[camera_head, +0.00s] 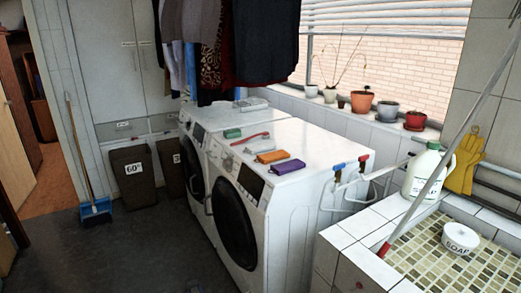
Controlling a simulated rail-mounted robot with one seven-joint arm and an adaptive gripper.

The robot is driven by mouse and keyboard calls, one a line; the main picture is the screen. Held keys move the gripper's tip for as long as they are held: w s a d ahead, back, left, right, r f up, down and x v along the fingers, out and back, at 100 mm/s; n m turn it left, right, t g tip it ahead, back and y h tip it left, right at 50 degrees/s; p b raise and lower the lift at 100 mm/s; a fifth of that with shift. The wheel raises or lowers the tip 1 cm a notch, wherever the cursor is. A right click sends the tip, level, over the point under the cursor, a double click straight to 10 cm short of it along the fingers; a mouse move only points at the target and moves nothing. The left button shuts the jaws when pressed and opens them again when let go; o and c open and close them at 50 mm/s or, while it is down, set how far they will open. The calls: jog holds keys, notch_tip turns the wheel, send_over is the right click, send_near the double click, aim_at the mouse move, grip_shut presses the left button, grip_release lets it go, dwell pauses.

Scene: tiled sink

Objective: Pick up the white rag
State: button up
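A small pale, folded-looking item (251,103) lies on top of the far washing machine, near its back edge. It may be the white rag, but it is too small to tell for sure. No other clear white rag shows. My gripper is not in view.
Two white washing machines (315,168) stand side by side. Purple (287,166) and orange (271,156) items, a green item (233,133) and a red-handled brush (250,138) lie on top. Clothes (245,45) hang above. A tiled sink (425,262) holds a soap container (460,238); a long rod (450,150) leans across it.

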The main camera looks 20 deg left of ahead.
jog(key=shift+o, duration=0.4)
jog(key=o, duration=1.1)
